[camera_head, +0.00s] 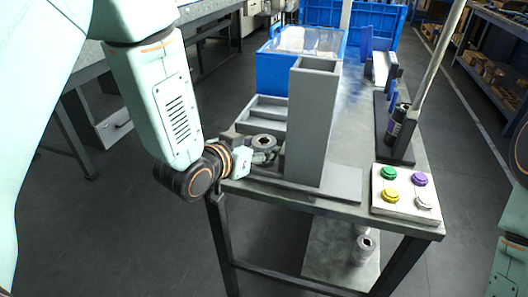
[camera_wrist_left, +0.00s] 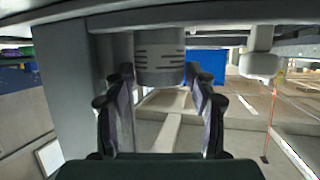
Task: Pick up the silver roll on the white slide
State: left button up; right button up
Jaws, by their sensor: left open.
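A silver roll (camera_head: 264,141) with a dark centre hole stands at the near left of the table, left of a tall grey column (camera_head: 312,125). No white slide can be made out clearly under it. My left gripper (camera_head: 262,157) is low at the table edge, right by the roll and partly hidden in the head view. In the left wrist view, its two fingers (camera_wrist_left: 160,95) are spread apart, with the roll (camera_wrist_left: 160,62) ahead, framed between them. Contact cannot be told. My right gripper is out of view.
The grey column and its base plate (camera_head: 345,183) stand close to my gripper's right. Grey trays (camera_head: 262,105) and a blue bin (camera_head: 275,75) lie behind. A button box (camera_head: 405,192) sits at the near right corner. Another silver roll (camera_head: 364,247) is on the lower shelf.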

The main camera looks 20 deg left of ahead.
pick_arm(q)
jog(key=shift+s, duration=0.1)
jog(key=shift+c, duration=1.3)
jog(key=c, duration=0.6)
jog(key=shift+c, duration=0.2)
jog(key=shift+r, duration=0.1)
